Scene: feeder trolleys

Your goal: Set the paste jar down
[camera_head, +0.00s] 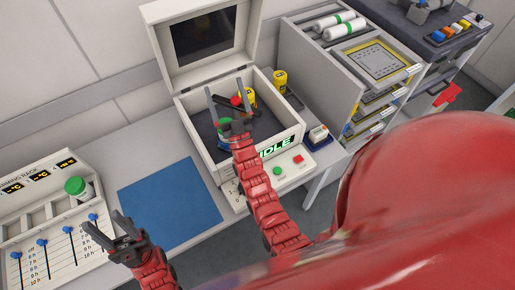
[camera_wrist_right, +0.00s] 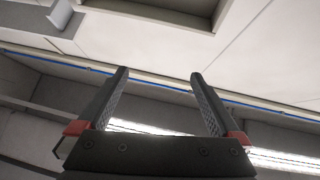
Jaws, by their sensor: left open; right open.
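A green-topped jar (camera_head: 223,124) is inside the open box machine (camera_head: 196,156), partly hidden by my right gripper. Another green-lidded jar (camera_head: 76,187) stands in the warming rack (camera_head: 28,212) at the left. I cannot tell which is the paste jar. My right gripper (camera_head: 225,90) is over the box, open, with its fingers pointing away from me. The right wrist view shows its two fingers (camera_wrist_right: 158,80) apart with nothing between them. My left gripper (camera_head: 102,221) is open and empty near the rack's right side, in front of the blue mat.
A yellow container (camera_head: 247,98) is in the box and another (camera_head: 280,80) is at its right. The box lid (camera_head: 163,45) is up, and its display reads IDLE. The blue mat (camera_head: 170,203) is bare. A trolley with drawers (camera_head: 320,75) stands at the right.

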